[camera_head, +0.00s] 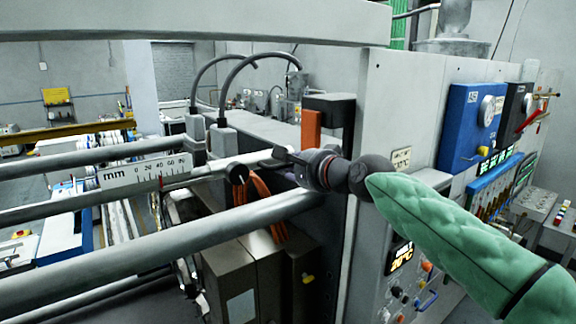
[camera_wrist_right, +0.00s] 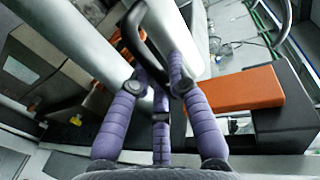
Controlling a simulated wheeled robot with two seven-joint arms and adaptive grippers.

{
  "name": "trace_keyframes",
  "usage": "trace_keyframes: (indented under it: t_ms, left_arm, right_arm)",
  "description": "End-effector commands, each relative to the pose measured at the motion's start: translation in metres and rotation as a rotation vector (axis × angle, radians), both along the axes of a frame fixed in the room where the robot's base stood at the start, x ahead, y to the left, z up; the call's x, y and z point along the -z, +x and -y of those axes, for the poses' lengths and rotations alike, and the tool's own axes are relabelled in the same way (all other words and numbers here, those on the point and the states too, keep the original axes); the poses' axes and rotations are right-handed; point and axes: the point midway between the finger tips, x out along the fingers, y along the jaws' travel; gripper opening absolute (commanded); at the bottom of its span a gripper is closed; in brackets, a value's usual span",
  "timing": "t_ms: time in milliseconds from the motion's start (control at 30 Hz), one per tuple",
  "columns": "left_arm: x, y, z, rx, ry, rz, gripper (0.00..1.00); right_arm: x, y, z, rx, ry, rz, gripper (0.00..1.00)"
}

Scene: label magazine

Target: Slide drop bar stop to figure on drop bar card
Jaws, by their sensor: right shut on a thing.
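The drop bar carries a pale collar, which I take as the drop bar stop (camera_head: 258,158), with a black knob (camera_head: 237,173) at its near side. My right gripper (camera_head: 287,158) reaches in from the right and is shut at the stop's right end.
An orange block (camera_head: 311,129) stands just behind my right gripper and also shows in the right wrist view (camera_wrist_right: 235,90). Black cables (camera_head: 232,78) arch above the bar. A thick grey rail (camera_head: 170,245) runs in front. The machine wall (camera_head: 405,100) is close on the right.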

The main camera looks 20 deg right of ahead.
Motion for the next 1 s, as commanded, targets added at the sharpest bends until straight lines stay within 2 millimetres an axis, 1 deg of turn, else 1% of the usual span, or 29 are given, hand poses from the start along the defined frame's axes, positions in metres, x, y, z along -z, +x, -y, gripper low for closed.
trace_keyframes:
  t_ms: [200,233,267,300,600,733,867,1000]
  left_arm:
    - [-0.001,0.000,0.000,0.000,0.000,0.000,0.40]
    - [-0.001,0.000,0.000,0.000,0.000,0.000,0.40]
    - [-0.001,0.000,0.000,0.000,0.000,0.000,0.40]
    - [-0.001,0.000,0.000,0.000,0.000,0.000,0.40]
    - [-0.001,0.000,0.000,0.000,0.000,0.000,0.40]
    - [-0.001,0.000,0.000,0.000,0.000,0.000,0.40]
    - [-0.001,0.000,0.000,0.000,0.000,0.000,0.40]
    - [-0.001,0.000,0.000,0.000,0.000,0.000,0.40]
  right_arm:
    - [0.000,0.000,0.000,0.001,0.000,0.000,0.00]
    - [0.000,0.000,0.000,0.001,0.000,0.000,0.24]
    - [0.000,0.000,0.000,0.001,0.000,0.000,0.32]
    - [0.000,0.000,0.000,0.001,0.000,0.000,0.43]
    - [0.000,0.000,0.000,0.001,0.001,0.000,0.43]
    - [-0.002,-0.005,0.003,0.001,0.001,0.002,0.43]
    - [-0.006,-0.020,0.008,0.002,0.002,0.003,0.43]
    - [-0.012,-0.045,0.017,0.002,0.002,0.004,0.43]
